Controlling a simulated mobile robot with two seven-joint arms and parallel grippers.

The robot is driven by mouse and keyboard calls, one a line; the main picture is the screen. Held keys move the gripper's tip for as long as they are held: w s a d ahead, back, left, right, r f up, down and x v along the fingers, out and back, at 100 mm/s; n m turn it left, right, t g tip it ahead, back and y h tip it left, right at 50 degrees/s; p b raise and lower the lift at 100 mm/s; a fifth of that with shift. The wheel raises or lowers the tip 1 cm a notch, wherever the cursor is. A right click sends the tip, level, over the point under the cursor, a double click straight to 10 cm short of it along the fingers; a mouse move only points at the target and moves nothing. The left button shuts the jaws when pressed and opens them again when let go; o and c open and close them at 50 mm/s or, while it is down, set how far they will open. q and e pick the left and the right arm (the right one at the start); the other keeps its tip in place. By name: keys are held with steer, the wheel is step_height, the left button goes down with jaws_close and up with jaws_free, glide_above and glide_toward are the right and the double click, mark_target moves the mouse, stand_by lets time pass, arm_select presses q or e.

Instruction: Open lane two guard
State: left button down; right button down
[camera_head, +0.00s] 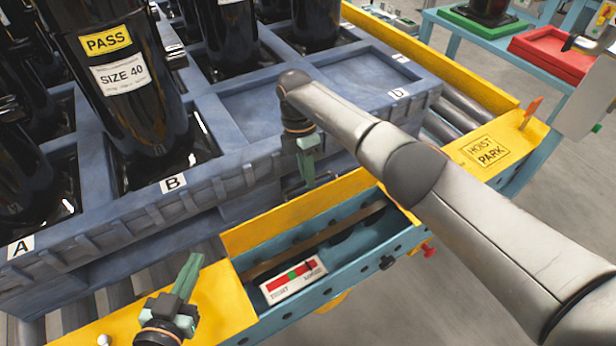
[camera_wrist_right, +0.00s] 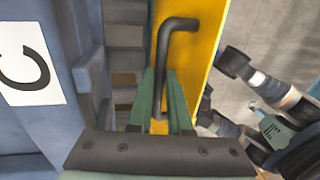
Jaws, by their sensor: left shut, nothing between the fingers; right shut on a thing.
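A yellow guard panel (camera_head: 300,212) stands along the front of the pallet, above the teal rail. It also shows in the right wrist view (camera_wrist_right: 199,50), with a dark bent handle (camera_wrist_right: 163,50) in front of it. My right gripper (camera_head: 307,178) is at this handle, its green fingers (camera_wrist_right: 162,100) closed around the lower part of the bar. No lane number is readable on the guard. My left gripper (camera_head: 187,278) is shut and empty, over the yellow plate at the lower left, apart from the guard.
The blue pallet (camera_head: 235,180) has lettered bays with black compressors (camera_head: 125,75); the bay near D is empty. A yellow HOIST PARK plate (camera_head: 485,150) is at the right. My right arm crosses the right side.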

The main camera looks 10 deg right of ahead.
steer(key=shift+s+f, duration=0.1)
steer(key=shift+f, duration=0.2)
steer(key=c, duration=1)
jaws_free()
steer(key=shift+c, duration=0.2)
steer(key=shift+o, duration=1)
steer(key=shift+r, duration=0.1)
